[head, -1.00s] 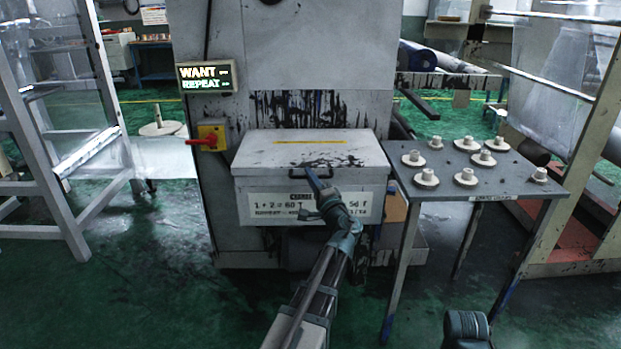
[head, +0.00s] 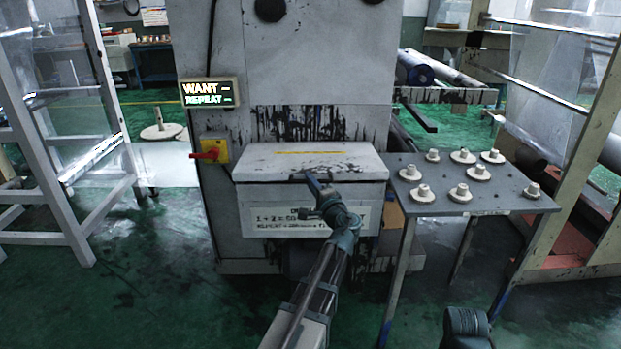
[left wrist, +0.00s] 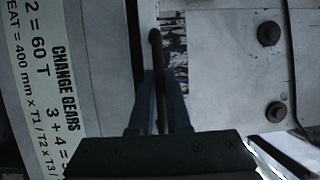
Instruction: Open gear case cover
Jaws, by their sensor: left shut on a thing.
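The gear case (head: 252,215) is a pale box with a printed label, fixed low on the front of the machine. Its cover (head: 265,160) is a light, dirt-streaked lid with a yellow strip. The front edge of the cover looks slightly raised from the box; the back edge stays against the machine. My left gripper (head: 313,184) is at the front middle of the cover, shut on its dark bar handle. In the left wrist view the handle (left wrist: 155,45) runs up between the two fingers.
A grey table (head: 420,170) with several pale gears stands close to the right of the case. A red switch (head: 207,155) on a yellow plate and a lit sign (head: 209,92) are on the machine. Green floor is open in front.

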